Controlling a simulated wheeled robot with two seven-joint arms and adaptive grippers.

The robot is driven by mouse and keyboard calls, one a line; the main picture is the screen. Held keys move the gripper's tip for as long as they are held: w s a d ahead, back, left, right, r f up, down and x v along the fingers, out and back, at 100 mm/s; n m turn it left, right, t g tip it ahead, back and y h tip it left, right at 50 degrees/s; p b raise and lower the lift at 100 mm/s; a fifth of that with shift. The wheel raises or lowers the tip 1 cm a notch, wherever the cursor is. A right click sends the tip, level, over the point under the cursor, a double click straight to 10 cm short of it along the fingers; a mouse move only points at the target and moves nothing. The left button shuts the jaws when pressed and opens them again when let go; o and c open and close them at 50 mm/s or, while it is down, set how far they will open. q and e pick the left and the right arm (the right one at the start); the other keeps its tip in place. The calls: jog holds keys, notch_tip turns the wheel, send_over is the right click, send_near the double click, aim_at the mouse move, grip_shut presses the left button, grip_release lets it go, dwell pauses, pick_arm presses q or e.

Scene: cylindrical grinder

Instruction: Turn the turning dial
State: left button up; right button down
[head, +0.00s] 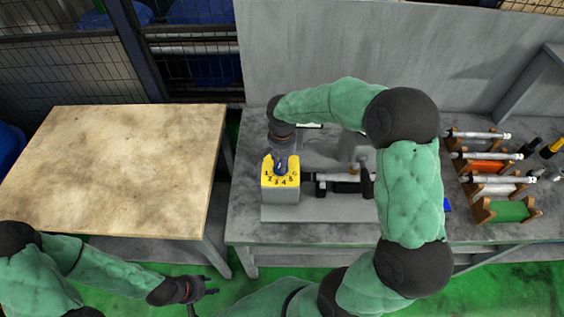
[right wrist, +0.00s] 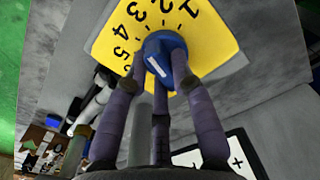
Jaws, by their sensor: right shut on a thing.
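The turning dial (right wrist: 165,58) is a blue knob with a white pointer mark, set in a yellow plate (right wrist: 218,50) with black numbers around it. In the right wrist view the pointer mark slants toward the upper left. In the head view the yellow numbered plate (head: 281,186) tops a grey box on the workbench. My right gripper (head: 281,165) reaches down onto the dial from above and mostly hides it. In the right wrist view its fingers (right wrist: 160,72) are shut around the knob. My left gripper (head: 205,288) hangs low at the left, apart from the workbench, its fingers spread and empty.
The dial box stands on a grey workbench (head: 330,234) beside a grinder holding a cylindrical shaft (head: 338,178). Racks with several shafts (head: 485,156) stand at the right. A wooden table (head: 110,170) at the left is bare. A grey panel (head: 340,50) rises behind the bench.

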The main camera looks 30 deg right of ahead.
jog(key=c, duration=1)
grip_release()
jog(key=shift+c, duration=0.2)
jog(key=shift+r, duration=0.1)
notch_tip(320, 180, up, 12)
